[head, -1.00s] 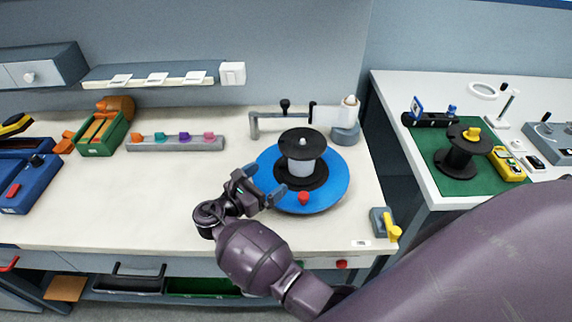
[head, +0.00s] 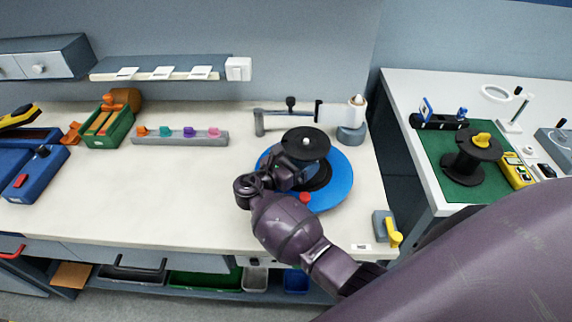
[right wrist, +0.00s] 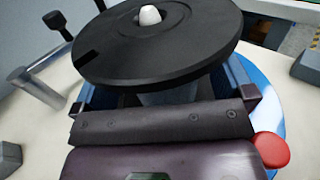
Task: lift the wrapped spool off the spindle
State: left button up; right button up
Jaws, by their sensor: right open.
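The wrapped spool (head: 306,142) stands upright on the blue round turntable (head: 338,185). Its black top flange and the pale spindle tip (head: 306,141) show from above. In the right wrist view the black flange (right wrist: 160,48) fills the upper middle, with the white spindle tip (right wrist: 149,15) on it and a bit of the grey wrapped core (right wrist: 168,95) below. My right gripper (head: 296,172) is open beneath the top flange, with a finger on each side of the core. The flange hides the fingertips, so I cannot tell whether they touch it. My left gripper is out of view.
A red knob (head: 305,197) sits on the turntable's front edge, close to my right gripper. A grey arm bracket (head: 285,116) and a white-topped post (head: 352,120) stand behind. Another black spool (head: 468,158) stands on the right-hand table.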

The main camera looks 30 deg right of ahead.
aim_at(306, 139)
jog(key=shift+x, duration=1.4)
jog(key=c, duration=1.4)
jog(key=shift+w+r, duration=0.1)
jog(key=shift+r+p, duration=0.85)
jog(key=shift+p, duration=0.35)
jog(key=shift+r+p, duration=0.35)
jog(key=shift+r, duration=0.5)
jog(key=shift+r, duration=0.2)
jog(key=shift+r, duration=1.55)
jog(key=shift+r, duration=0.1)
